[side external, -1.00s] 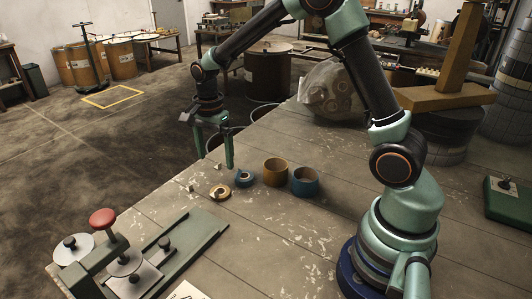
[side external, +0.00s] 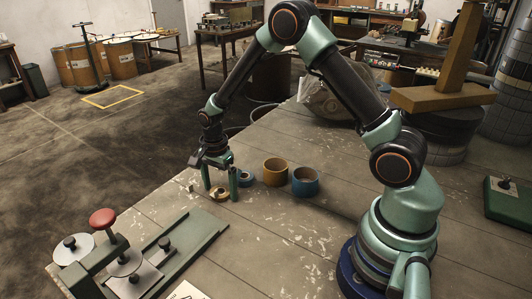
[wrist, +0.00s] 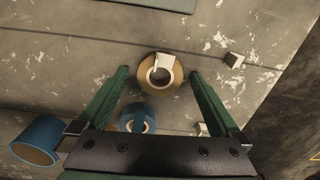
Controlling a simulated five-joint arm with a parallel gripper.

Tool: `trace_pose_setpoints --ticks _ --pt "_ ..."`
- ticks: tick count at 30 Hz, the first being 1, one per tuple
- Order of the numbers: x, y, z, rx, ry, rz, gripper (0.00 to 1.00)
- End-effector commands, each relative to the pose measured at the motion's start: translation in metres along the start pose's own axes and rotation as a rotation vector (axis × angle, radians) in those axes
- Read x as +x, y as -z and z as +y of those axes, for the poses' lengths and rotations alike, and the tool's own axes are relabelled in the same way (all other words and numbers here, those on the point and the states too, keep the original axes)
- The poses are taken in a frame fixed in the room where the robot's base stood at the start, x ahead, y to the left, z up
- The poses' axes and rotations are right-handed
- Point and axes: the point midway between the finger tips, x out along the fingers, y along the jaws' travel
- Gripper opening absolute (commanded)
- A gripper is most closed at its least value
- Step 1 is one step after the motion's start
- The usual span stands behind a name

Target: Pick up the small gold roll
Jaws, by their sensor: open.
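The small gold roll (side external: 219,195) lies flat on the table, low and ring-shaped. In the wrist view the gold roll (wrist: 176,83) shows a dark hole and a pale tab across its upper middle. My gripper (side external: 220,194) points down with its green fingers low over the table. In the wrist view my gripper (wrist: 160,73) is open, with one finger on each side of the gold roll. A gap shows between the roll and each finger, so the roll is not held. Whether the fingertips touch the table cannot be told.
A small blue roll (side external: 247,179) lies close beside the gold one. A larger gold roll (side external: 275,172) and a larger blue roll (side external: 305,182) stand to its right. Small pale blocks (wrist: 234,60) lie nearby. A green winding fixture (side external: 180,240) stands at the front left.

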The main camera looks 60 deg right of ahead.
Motion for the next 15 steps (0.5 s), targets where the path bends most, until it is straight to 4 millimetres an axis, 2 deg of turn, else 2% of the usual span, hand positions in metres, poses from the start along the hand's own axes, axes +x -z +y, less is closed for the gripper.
trace_pose_setpoints --ticks 4,5,9,11,15 --pt "-0.0003 0.0 -0.0002 0.0 0.001 0.0 1.0" --pt "-0.0004 0.0 -0.0002 0.0 0.0 0.0 0.92" --pt "-0.0005 0.0 -0.0001 0.0 0.0 0.0 0.39" --pt "-0.0005 0.0 -0.0001 0.0 0.0 0.0 0.18" --pt "-0.0006 0.0 -0.0002 0.0 0.0 0.0 0.17"
